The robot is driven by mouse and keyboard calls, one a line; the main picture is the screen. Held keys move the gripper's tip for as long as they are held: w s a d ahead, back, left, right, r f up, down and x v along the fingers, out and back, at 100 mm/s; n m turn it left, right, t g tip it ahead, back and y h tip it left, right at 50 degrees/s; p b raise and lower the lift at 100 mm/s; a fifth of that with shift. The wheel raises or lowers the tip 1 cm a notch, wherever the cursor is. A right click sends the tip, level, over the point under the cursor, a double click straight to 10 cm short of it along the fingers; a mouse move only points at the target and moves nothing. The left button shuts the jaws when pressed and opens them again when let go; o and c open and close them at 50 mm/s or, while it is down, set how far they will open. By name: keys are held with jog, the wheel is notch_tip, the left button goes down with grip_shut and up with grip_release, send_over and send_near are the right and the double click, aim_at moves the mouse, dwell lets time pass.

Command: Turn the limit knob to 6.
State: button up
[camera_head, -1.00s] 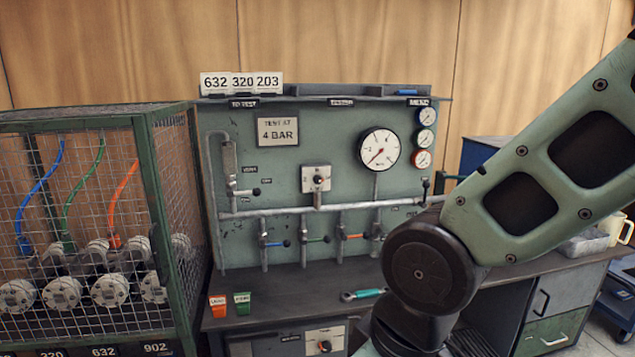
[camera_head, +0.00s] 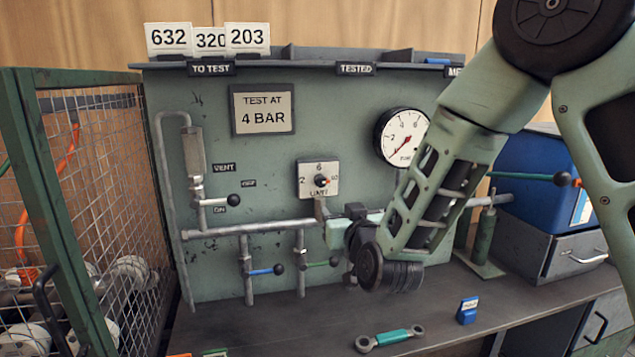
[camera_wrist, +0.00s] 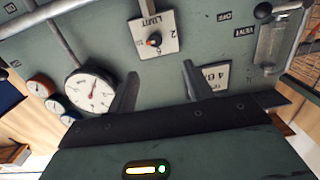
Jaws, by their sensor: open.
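The limit knob (camera_head: 320,181) is a small black knob with an orange mark, on a white plate (camera_head: 304,186) on the green panel. The plate shows 2 at left, 6 at top and 10 at right; the orange mark is on the right side, towards 10. My gripper (camera_head: 322,208) is just below and in front of the plate in the head view, partly hidden by my arm. In the wrist view my gripper (camera_wrist: 158,80) is open and empty, its fingers apart. The knob (camera_wrist: 154,40) shows upside down beyond the gap, apart from the fingers.
A horizontal pipe (camera_head: 262,226) with valve levers runs below the plate. A pressure gauge (camera_head: 402,137) is at right and a "TEST AT 4 BAR" sign (camera_head: 263,109) above left. A mesh cage (camera_head: 95,200) stands at left.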

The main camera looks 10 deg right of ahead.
aim_at(322, 182)
jog(key=w+p, duration=0.1)
jog(key=w, duration=1.1)
jog(key=w+p, duration=0.1)
jog(key=w, duration=0.5)
jog(key=shift+w+d+r+p, duration=0.1)
jog(key=shift+w+d+p, duration=0.05)
jog(key=shift+d+p, duration=0.25)
jog(key=c, duration=1)
